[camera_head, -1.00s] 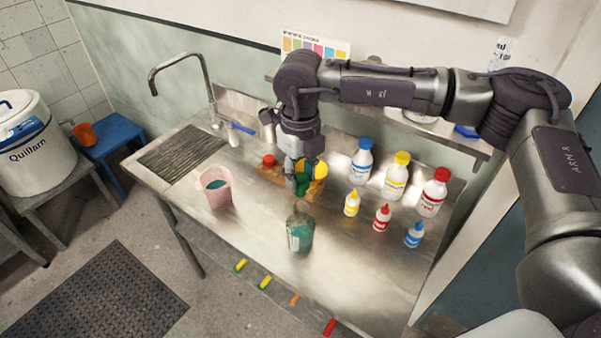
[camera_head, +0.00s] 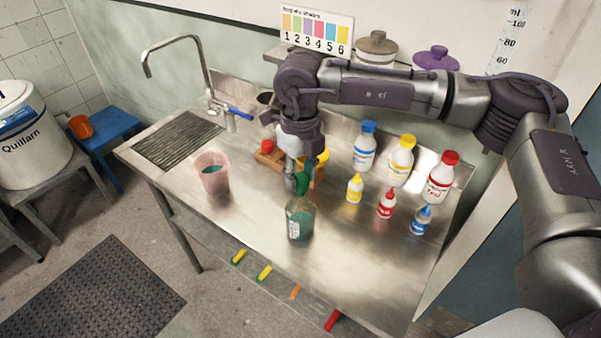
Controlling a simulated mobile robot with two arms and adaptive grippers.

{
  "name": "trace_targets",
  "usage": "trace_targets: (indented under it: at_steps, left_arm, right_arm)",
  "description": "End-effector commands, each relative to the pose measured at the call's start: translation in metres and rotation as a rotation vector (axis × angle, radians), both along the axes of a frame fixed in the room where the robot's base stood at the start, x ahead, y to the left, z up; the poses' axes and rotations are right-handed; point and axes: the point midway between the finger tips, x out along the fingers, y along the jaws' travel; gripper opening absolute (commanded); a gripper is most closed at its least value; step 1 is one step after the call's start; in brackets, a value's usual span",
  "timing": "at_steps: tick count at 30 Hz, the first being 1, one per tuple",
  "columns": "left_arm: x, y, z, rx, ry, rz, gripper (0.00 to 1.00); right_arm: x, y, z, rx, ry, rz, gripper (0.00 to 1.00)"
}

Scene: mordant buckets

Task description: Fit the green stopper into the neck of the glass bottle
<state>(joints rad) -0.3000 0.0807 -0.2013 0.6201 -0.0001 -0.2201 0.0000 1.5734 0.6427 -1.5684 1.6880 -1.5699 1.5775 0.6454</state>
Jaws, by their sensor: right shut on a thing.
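The glass bottle (camera_head: 299,224) stands upright on the steel bench with dark green liquid and a pale label. My right gripper (camera_head: 297,182) points down just behind and above it in the picture. It is shut on the green stopper (camera_head: 303,184), which shows at the fingers' right side. The stopper's lower end meets the bottle's neck in the picture; I cannot tell whether it is above, behind or touching it. A wooden holder (camera_head: 268,160) with a red and a yellow stopper stands behind, partly hidden by the gripper. My left gripper is not in view.
Several capped bottles, including a blue-capped one (camera_head: 365,147), and small dropper bottles stand to the right. The bench front is clear.

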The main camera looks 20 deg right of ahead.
Motion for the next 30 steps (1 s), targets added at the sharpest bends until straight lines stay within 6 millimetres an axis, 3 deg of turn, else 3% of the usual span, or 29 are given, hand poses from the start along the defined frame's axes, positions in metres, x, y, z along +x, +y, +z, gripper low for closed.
trace_targets:
  at_steps: [14, 15, 19, 30]
  left_arm:
    - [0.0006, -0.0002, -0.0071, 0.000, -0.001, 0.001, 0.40]
    - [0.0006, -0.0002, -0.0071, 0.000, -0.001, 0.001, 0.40]
    - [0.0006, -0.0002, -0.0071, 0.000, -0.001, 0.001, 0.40]
    - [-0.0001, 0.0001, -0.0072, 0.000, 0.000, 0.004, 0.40]
  right_arm:
    - [0.0000, 0.0001, -0.0067, 0.000, 0.000, 0.000, 0.16]
    - [0.0000, 0.0001, -0.0068, 0.000, 0.000, 0.000, 0.44]
    - [0.0000, 0.0001, -0.0068, 0.000, 0.000, 0.000, 0.65]
    - [0.0003, 0.0003, -0.0030, 0.001, -0.001, 0.000, 0.66]
